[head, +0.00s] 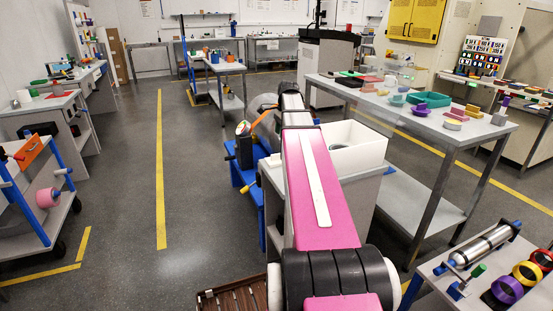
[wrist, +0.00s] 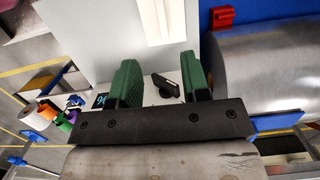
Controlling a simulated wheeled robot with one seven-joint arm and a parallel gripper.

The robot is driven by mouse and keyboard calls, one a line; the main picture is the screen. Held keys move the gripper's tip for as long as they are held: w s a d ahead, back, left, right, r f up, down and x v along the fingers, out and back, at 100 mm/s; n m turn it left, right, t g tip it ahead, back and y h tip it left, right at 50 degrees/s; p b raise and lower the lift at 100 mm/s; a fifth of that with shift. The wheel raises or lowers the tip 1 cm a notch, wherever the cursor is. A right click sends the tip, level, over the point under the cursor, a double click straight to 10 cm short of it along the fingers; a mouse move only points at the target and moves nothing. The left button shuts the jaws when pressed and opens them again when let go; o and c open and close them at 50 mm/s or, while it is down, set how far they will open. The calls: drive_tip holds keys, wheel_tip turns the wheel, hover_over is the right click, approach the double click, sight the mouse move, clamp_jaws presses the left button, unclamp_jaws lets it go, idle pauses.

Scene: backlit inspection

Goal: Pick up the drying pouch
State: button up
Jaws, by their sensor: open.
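I cannot pick out the drying pouch with certainty in either view. In the wrist view my gripper (wrist: 161,72) shows as two green fingers on a dark bar, spread wide apart with nothing held between them. A small black object (wrist: 163,83) shows in the gap, on a pale surface beyond the fingers; I cannot tell whether it is a pouch. In the head view my pink and white arm reaches away from me, and the gripper is hidden.
A white open bin (head: 352,148) stands right of my arm. A long table (head: 440,128) beyond it bears several coloured items and a green tray (head: 428,99). A large grey metal cylinder (wrist: 262,70) is close to the right finger. The floor at left with a yellow line (head: 160,170) is clear.

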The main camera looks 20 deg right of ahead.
sight(277, 158)
drive_tip(key=f, duration=0.3)
drive_tip(key=a+f, duration=0.1)
drive_tip(key=f, duration=0.6)
drive_tip(key=shift+w+a+f, duration=0.15)
drive_tip(key=shift+a+f, duration=0.1)
drive_tip(key=shift+a, duration=0.1)
clamp_jaws()
